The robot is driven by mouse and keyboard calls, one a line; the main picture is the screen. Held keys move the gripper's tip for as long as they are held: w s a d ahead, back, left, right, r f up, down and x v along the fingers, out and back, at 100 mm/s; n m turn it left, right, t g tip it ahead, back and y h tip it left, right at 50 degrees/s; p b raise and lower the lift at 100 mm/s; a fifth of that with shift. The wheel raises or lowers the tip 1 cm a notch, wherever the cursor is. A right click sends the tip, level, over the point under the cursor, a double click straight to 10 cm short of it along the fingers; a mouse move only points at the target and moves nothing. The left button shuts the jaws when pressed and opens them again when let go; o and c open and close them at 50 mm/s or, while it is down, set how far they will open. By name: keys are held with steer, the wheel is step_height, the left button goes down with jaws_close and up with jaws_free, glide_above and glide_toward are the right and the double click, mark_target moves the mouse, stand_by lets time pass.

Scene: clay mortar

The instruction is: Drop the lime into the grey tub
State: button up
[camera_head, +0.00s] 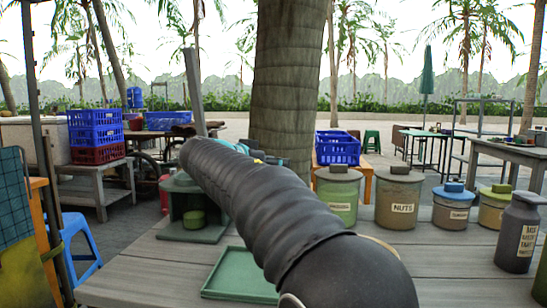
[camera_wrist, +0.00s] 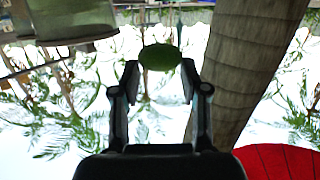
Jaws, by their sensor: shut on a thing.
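In the wrist view, which is upside down, a round dark green lime (camera_wrist: 160,57) sits between the two fingertips of my gripper (camera_wrist: 160,80). The gripper is shut on it and holds it up, with trees and sky behind. In the head view my own dark arm covers the middle of the picture, and the gripper and lime are hidden behind it. I cannot pick out a grey tub for sure in either view.
On the grey plank table (camera_head: 150,280) lie a green tray (camera_head: 222,277) and a green stand (camera_head: 205,236). Several lidded jars stand at the right, among them a NUTS jar (camera_head: 400,190) and a dark jar (camera_head: 515,240). A tree trunk (camera_head: 285,100) rises behind.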

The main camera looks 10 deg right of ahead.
steer(key=shift+f, duration=0.9)
steer(key=o, duration=1.3)
steer(key=shift+a, duration=0.1)
steer(key=v, duration=1.2)
steer(key=shift+r, duration=0.15)
